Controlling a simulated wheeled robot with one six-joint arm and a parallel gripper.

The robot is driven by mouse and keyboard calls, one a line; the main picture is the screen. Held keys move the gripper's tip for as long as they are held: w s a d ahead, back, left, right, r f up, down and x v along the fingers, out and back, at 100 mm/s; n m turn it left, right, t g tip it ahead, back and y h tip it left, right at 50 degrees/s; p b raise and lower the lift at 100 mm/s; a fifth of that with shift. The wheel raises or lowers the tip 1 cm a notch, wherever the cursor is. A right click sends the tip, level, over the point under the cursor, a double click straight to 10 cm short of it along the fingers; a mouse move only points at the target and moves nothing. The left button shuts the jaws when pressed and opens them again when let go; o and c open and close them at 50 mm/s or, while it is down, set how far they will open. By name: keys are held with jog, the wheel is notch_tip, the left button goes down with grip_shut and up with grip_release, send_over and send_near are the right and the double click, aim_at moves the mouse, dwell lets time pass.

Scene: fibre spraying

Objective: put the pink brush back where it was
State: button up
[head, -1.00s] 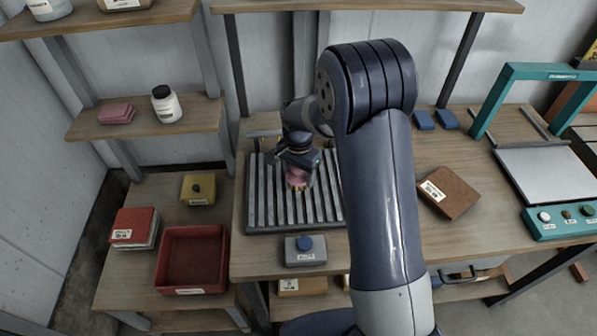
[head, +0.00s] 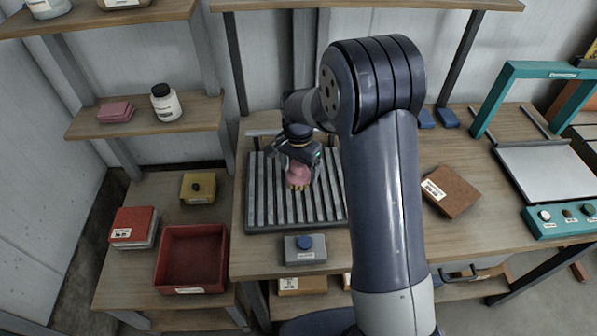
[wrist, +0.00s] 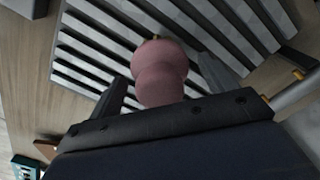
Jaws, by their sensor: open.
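The pink brush (head: 298,175) is over the grey slatted rack (head: 262,205) on the bench, with its pale yellow end downward. I cannot tell for certain whether that end touches the slats. My gripper (head: 298,163) is right above the brush and open, its fingers either side of the handle. The wrist view shows the rounded pink handle (wrist: 162,75) between the two dark fingers, with slats (wrist: 100,50) behind. The lower end of the brush is mostly hidden there.
A grey box with a blue knob (head: 305,250) sits at the rack's front edge. A brown block (head: 452,190) and a teal-framed press (head: 535,70) are to the right. A red bin (head: 190,260) and yellow box (head: 198,188) stand on the lower left table. My arm hides part of the bench.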

notch_tip(320, 180, up, 10)
jog(key=shift+r+b, duration=0.15)
jog(key=shift+b, duration=0.5)
dwell(2.1)
